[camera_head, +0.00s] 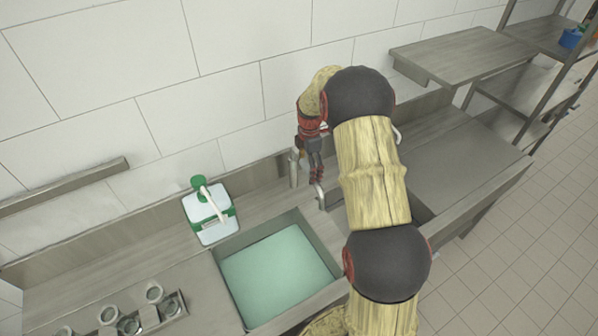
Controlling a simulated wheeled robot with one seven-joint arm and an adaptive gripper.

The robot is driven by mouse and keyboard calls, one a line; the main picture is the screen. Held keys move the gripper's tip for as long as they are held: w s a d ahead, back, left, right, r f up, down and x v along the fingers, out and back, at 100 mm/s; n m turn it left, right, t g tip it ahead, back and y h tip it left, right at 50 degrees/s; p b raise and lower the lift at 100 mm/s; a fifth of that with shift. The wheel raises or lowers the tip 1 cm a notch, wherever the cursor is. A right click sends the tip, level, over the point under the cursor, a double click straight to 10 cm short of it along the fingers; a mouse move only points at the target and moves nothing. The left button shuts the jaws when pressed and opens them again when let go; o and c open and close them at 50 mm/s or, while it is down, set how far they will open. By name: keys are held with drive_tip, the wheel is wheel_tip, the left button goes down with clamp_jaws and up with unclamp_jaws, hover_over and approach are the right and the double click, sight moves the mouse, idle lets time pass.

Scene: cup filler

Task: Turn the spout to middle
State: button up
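The faucet spout (320,193) is a thin grey metal piece at the back right corner of the sink (228,297). A short metal upright (294,170) stands just left of my gripper, by the back wall. My gripper (317,182) points down from the red wrist, with its dark red-and-black fingers close above or at the spout. I cannot tell whether the fingers touch it, and the gap between them does not show clearly. My arm hides the area right of the spout.
Several cups (154,292) sit at the lower left. A shelf (460,55) hangs at the upper right. The counter (465,160) right of my arm is clear.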

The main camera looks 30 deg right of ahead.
drive_tip(key=shift+d+n, duration=0.9)
drive_tip(key=shift+d, duration=0.3)
drive_tip(key=o, duration=1.7)
drive_tip(key=shift+c, duration=0.2)
wheel_tip(320, 180, up, 12)
